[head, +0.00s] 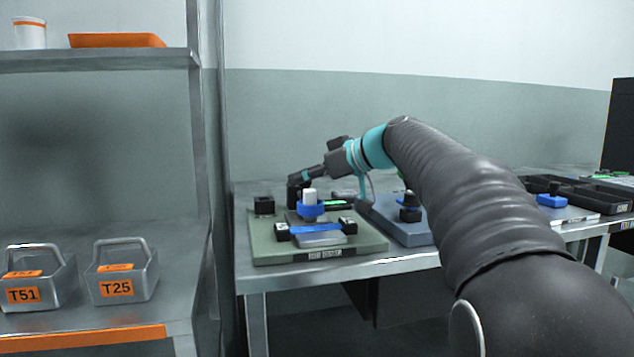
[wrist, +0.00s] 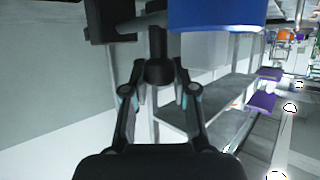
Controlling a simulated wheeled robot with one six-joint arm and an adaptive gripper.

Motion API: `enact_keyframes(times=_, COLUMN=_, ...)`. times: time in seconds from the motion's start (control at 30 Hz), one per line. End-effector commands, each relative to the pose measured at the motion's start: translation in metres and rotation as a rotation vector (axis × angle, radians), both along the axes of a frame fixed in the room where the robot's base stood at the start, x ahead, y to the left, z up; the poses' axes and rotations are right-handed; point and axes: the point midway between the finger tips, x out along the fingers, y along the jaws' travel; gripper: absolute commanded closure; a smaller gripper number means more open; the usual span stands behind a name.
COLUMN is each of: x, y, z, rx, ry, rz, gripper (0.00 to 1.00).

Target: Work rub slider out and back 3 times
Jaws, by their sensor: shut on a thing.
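The rub tester is a green base plate (head: 375,243) on the bench, with a label on its front edge. On it stands a blue block with a white cylinder on top, which I take as the rub slider (head: 311,210). A blue strip (head: 316,229) lies across a grey pad in front, between black end clamps. In the head view the knob is mostly hidden.
A slate-blue plate (head: 408,236) with a black knob stands close on the right, partly behind my arm. Black trays (head: 602,198) lie further right. Left, a shelf holds metal carriers marked T51 (head: 37,283) and T25 (head: 122,278); its post (head: 208,170) stands near the bench.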

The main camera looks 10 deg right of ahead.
Motion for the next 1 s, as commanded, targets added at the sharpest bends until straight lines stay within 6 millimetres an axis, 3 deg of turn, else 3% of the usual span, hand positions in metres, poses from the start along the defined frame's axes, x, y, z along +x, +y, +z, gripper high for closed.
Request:
enact_keyframes(times=0.17, x=0.001, y=0.000, z=0.000, rx=-0.001, ry=0.000, rz=-0.001, gripper=1.00)
enact_keyframes(times=0.2, x=0.001, y=0.000, z=0.000, rx=-0.001, ry=0.000, rz=-0.001, gripper=0.63)
enact_keyframes(times=0.27, x=0.001, y=0.000, z=0.000, rx=-0.001, ry=0.000, rz=-0.001, gripper=0.48)
enact_keyframes(times=0.67, x=-0.002, y=-0.005, z=0.002, rx=0.000, ry=0.000, rz=-0.003, gripper=0.47)
enact_keyframes(times=1.0, x=-0.036, y=-0.046, z=0.025, rx=-0.002, ry=-0.002, rz=-0.006, gripper=0.47)
